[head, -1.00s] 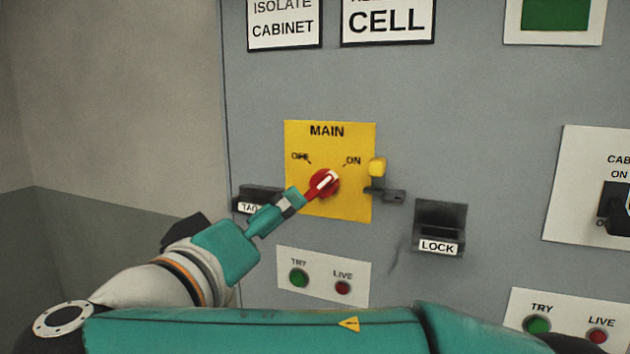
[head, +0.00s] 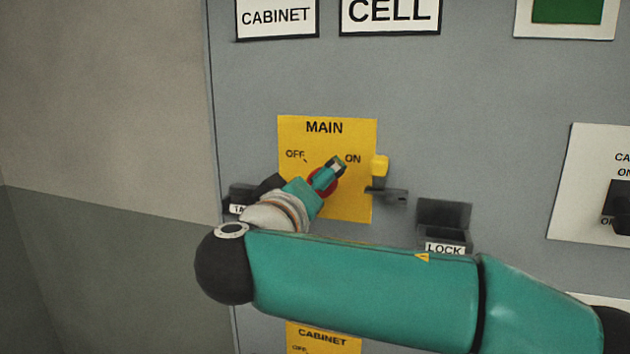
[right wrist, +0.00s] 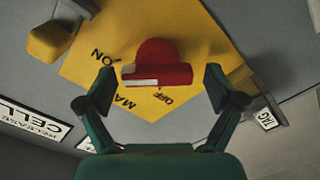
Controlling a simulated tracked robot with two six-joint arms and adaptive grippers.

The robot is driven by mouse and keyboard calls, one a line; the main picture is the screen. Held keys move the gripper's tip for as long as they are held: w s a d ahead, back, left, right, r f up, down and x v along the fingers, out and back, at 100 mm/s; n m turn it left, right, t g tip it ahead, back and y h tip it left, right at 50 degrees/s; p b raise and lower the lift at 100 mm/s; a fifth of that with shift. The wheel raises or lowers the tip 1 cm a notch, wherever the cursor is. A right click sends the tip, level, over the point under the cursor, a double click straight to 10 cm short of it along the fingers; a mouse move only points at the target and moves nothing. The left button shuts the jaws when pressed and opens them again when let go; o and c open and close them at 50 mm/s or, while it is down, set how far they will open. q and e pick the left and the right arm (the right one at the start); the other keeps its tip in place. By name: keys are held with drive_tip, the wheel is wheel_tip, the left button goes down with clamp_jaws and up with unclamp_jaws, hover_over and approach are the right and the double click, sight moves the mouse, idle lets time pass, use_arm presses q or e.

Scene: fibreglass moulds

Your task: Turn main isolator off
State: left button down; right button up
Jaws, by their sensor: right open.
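The main isolator is a red rotary knob (head: 331,188) on a yellow plate (head: 352,203) marked MAIN, OFF and ON. In the head view my right gripper (head: 335,168) is in front of the knob and hides most of it. In the right wrist view the red knob (right wrist: 160,62) has a white stripe whose end lies toward the ON side. My right gripper (right wrist: 159,84) is open there, one finger on each side of the knob, with visible gaps. Contact cannot be told. My left gripper is not in view.
A yellow block (head: 380,165) and a dark hasp (head: 387,194) stick out right of the plate. A LOCK holder (head: 444,215) sits further right, and a partly hidden tag holder (head: 240,193) is at left. Another switch panel (head: 585,190) is at the right edge.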

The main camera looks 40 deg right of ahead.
drive_tip(key=shift+w+d, duration=0.25)
drive_tip(key=shift+d, duration=0.05)
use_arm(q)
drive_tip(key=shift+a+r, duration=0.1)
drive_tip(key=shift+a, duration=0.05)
use_arm(e)
drive_tip(key=shift+s, duration=0.2)
drive_tip(key=shift+c, duration=0.4)
